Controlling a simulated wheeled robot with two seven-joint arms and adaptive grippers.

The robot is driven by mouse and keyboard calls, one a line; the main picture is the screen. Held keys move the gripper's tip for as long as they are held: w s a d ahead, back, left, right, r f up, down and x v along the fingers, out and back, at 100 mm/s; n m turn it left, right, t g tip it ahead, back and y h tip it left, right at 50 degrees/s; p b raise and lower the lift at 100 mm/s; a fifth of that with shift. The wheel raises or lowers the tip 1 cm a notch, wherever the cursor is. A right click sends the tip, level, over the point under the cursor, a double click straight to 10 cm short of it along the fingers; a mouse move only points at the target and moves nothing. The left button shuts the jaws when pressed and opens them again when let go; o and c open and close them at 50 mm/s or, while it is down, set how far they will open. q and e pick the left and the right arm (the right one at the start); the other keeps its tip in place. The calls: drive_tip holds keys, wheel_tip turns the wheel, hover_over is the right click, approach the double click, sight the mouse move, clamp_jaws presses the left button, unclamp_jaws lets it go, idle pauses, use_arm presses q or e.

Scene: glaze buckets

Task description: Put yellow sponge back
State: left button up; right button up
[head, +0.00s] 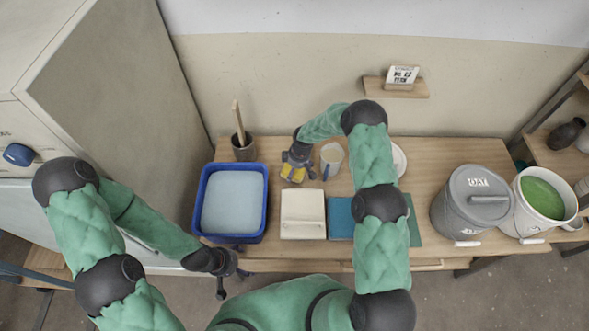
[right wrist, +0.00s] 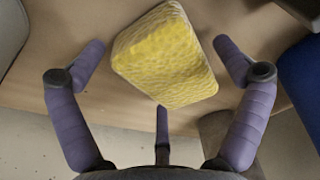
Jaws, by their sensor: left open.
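The yellow sponge (head: 292,174) lies on the wooden table, right of the blue tub (head: 264,206). My right gripper (head: 299,164) is over the sponge from behind and partly covers it in the head view. In the right wrist view the sponge (right wrist: 165,60) sits between the spread purple fingers of the right gripper (right wrist: 160,75). Gaps show between it and the two side fingers; contact with the middle finger cannot be told. My left gripper (head: 229,276) is open and empty, in front of the table below the blue tub.
A pot with a wooden tool (head: 243,148) stands behind the tub. A pale cup (head: 331,158) is right of the right gripper. A cream block (head: 302,213) lies in front. A grey lidded bucket (head: 468,205) and a green-glaze bucket (head: 541,202) stand at right.

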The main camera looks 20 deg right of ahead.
drive_tip(key=shift+r, duration=0.15)
drive_tip(key=shift+r, duration=0.35)
wheel_tip(320, 180, up, 11)
drive_tip(key=s+d+p, duration=0.1)
drive_tip(key=p, duration=0.1)
drive_tip(key=shift+d, duration=0.25)
drive_tip(key=shift+r, duration=0.1)
